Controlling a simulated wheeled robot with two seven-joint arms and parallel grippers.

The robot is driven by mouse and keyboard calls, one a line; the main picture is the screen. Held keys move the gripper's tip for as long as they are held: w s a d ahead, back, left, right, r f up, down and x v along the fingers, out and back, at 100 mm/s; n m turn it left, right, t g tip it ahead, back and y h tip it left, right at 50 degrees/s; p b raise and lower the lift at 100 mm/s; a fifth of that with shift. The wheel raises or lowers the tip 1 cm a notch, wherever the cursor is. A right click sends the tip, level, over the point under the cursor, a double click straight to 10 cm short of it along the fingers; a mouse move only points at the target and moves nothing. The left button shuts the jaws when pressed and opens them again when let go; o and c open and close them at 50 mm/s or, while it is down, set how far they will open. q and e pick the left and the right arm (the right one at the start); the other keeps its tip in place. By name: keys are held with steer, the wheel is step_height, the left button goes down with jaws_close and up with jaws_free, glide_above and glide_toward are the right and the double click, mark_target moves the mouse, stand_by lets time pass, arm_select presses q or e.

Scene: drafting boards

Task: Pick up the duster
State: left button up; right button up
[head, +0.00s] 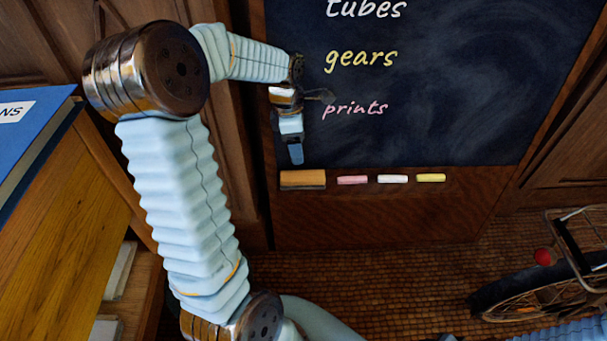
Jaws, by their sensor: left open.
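The duster (303,179) has an orange-tan wooden top and a dark lower pad. It sits at the left end of the ledge under the blackboard. My left gripper (295,153) is in front of the board's lower left, fingers pointing down, just above the duster in the picture. It is open and seen nearly edge-on, with nothing visible between the fingers. Whether a fingertip touches the duster cannot be told. My right gripper is not in view.
Pink (352,180), white (392,179) and yellow (431,178) chalks lie in a row right of the duster. The blackboard (450,110) stands behind. A wooden cabinet with a blue binder (35,115) is at the left. A bicycle (545,285) is at the lower right.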

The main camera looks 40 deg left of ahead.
arm_select(q)
glide_above(303, 175)
steer(key=s, duration=0.1)
steer(key=f, duration=0.6)
steer(key=shift+a+f+b, duration=0.3)
steer(key=shift+a+b, duration=0.05)
steer(key=shift+a, duration=0.05)
steer(key=f, duration=0.3)
steer(key=w+f, duration=0.1)
steer(key=f, duration=0.1)
steer(key=shift+d+f+b, duration=0.3)
steer(key=shift+d+f, duration=0.05)
steer(key=shift+d, duration=0.05)
steer(key=c, duration=0.8)
